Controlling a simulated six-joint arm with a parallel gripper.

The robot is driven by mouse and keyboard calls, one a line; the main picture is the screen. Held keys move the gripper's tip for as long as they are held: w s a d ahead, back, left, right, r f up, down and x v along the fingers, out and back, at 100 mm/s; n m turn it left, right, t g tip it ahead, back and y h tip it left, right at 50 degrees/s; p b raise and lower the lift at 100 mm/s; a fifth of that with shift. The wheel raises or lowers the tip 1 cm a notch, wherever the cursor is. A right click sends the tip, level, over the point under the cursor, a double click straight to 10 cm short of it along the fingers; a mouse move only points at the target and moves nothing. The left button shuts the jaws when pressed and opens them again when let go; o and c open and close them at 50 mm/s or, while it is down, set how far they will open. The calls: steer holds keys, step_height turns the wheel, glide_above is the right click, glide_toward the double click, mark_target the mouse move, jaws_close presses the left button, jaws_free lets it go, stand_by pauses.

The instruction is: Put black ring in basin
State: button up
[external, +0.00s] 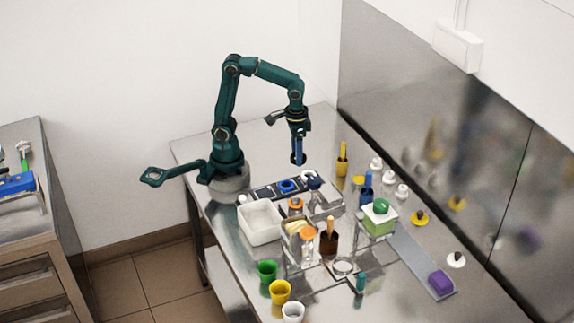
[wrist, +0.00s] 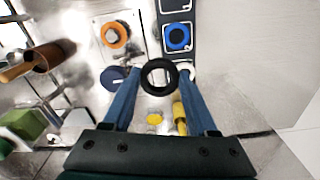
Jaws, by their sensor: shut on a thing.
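My gripper (external: 298,153) is shut on the black ring and holds it in the air above the back part of the steel table. In the wrist view, the black ring (wrist: 159,91) sits between the tips of my two blue fingers, with its hole facing the camera. In the external view the ring (external: 298,161) is a small dark shape at the fingertips. The white rectangular basin (external: 265,238) stands on the table in front of my base, lower left of the gripper. Its visible inside looks empty. I cannot make out the basin in the wrist view.
A black tray (wrist: 176,13) with a blue ring (wrist: 177,48) and a white plate with an orange ring (wrist: 115,45) lie near the basin. Yellow, blue and white items stand behind. A brown scoop holder (external: 328,243) and several cups stand in front. A steel wall bounds the back.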

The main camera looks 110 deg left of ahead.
steer(key=s+d+f+m, duration=0.2)
steer(key=d, duration=0.6)
glide_above(260, 228)
step_height(260, 228, down, 7)
steer(key=shift+r, duration=0.15)
steer(key=shift+s+d+f, duration=0.1)
steer(key=shift+d+f, duration=0.05)
steer(key=shift+f, duration=1.95)
steer(key=shift+f, duration=0.1)
steer(key=o, duration=1.3)
